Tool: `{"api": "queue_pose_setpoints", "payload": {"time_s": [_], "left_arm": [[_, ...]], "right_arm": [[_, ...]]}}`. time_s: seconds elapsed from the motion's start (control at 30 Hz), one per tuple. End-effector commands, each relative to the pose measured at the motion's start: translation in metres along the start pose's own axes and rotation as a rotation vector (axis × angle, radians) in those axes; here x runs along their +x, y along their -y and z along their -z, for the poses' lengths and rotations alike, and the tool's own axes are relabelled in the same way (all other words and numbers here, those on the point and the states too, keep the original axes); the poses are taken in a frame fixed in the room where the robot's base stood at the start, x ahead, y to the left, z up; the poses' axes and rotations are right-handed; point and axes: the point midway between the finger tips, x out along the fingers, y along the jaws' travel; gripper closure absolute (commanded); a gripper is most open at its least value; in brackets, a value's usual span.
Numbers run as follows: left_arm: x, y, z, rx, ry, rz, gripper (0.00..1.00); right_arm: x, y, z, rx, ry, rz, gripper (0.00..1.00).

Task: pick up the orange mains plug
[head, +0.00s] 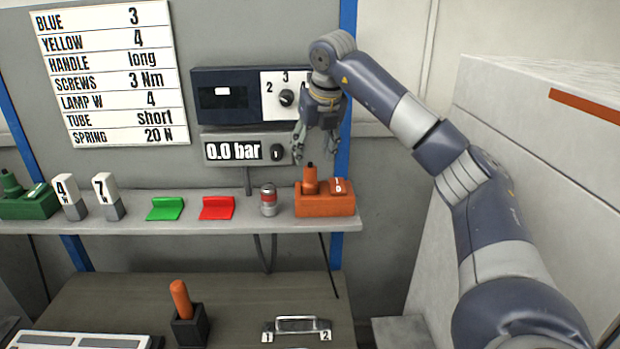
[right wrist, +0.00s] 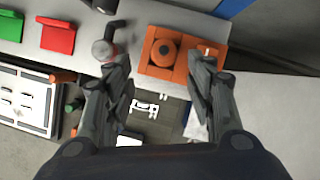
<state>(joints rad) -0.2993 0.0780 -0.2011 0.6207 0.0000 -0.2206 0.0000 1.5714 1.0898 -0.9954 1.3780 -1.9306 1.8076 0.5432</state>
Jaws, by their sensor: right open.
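The orange mains plug (head: 310,180) stands upright in an orange holder block (head: 325,205) at the right end of the shelf. My right gripper (head: 315,150) is open and empty, pointing down just above the plug. In the right wrist view the plug (right wrist: 165,50) appears from above as a round top in its block (right wrist: 152,71), between the open fingertips (right wrist: 160,62) and apart from them. My left gripper is not in view.
A small grey and red cylinder (head: 268,199) stands left of the block, then a red piece (head: 216,208) and a green piece (head: 165,208). The pressure display (head: 234,151) is on the wall behind. Below are a bench (head: 230,290) and an orange handle (head: 181,299).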

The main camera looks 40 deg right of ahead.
Motion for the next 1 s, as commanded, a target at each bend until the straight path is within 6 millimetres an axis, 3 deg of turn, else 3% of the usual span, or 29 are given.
{"api": "queue_pose_setpoints", "payload": {"time_s": [0.27, 0.7, 0.97, 1.0], "left_arm": [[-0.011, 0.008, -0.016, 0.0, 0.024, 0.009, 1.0], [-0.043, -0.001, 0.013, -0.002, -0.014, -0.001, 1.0], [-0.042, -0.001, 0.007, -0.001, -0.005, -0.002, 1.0], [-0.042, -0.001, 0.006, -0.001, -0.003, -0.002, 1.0]], "right_arm": [[0.029, 0.001, -0.001, 0.001, -0.001, 0.001, 0.5], [0.076, 0.006, -0.007, 0.001, -0.002, 0.001, 0.5], [0.081, 0.005, -0.007, 0.001, 0.001, 0.0, 0.5], [0.081, 0.005, -0.007, 0.001, 0.001, 0.0, 0.54]]}}
